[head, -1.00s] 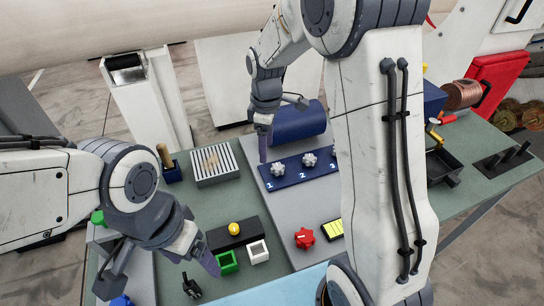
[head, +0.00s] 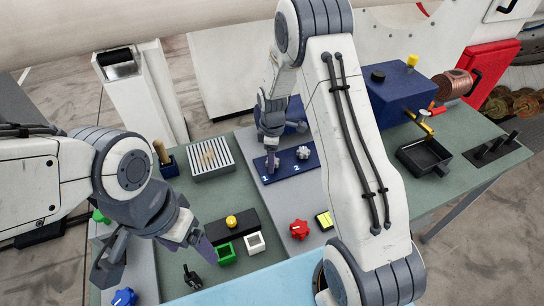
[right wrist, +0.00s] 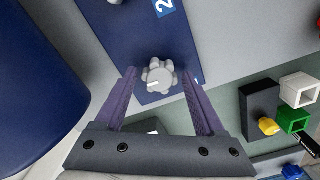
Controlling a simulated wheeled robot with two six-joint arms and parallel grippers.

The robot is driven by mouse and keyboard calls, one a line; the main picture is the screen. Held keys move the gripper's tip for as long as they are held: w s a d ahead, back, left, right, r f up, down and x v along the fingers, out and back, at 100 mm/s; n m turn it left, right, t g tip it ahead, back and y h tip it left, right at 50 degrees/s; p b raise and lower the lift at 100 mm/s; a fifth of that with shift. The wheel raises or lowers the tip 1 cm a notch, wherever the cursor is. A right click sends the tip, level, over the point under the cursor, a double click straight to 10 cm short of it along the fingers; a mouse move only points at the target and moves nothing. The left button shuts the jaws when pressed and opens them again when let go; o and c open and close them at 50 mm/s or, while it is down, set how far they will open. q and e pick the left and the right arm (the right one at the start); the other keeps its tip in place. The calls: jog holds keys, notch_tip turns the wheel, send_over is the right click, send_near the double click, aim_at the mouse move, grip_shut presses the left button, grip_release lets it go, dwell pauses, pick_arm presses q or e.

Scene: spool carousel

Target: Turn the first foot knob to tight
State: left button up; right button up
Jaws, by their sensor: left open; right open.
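The blue strip (head: 286,168) carries white lobed knobs beside printed numbers. The first knob, by the "1", shows in the right wrist view (right wrist: 158,75) as a white lobed knob with a pale pointer line. My right gripper (head: 270,170) is above it, open, hiding it in the head view. In the right wrist view the purple fingers (right wrist: 162,95) stand either side of the knob, apart from it. The second knob (head: 303,153) sits to the right; further strip is hidden behind my right arm. My left gripper (head: 156,258) is open and empty over the table's left part.
A dark blue roll (right wrist: 30,75) lies beside the strip. A red knob (head: 299,229), a block with a yellow button (head: 231,222), green (head: 226,253) and white (head: 255,243) square rings stand nearer. A slatted box (head: 212,158) is to the left.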

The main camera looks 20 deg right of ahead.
grip_shut()
jog(key=shift+m, duration=0.4)
jog(key=m+b, duration=0.1)
jog(key=m, duration=0.3)
jog(key=shift+m, duration=0.3)
jog(key=m, duration=0.5)
jog(key=shift+b, duration=0.35)
jog(key=m, duration=1.1)
jog(key=shift+m+b, duration=0.3)
jog(key=shift+b, duration=0.1)
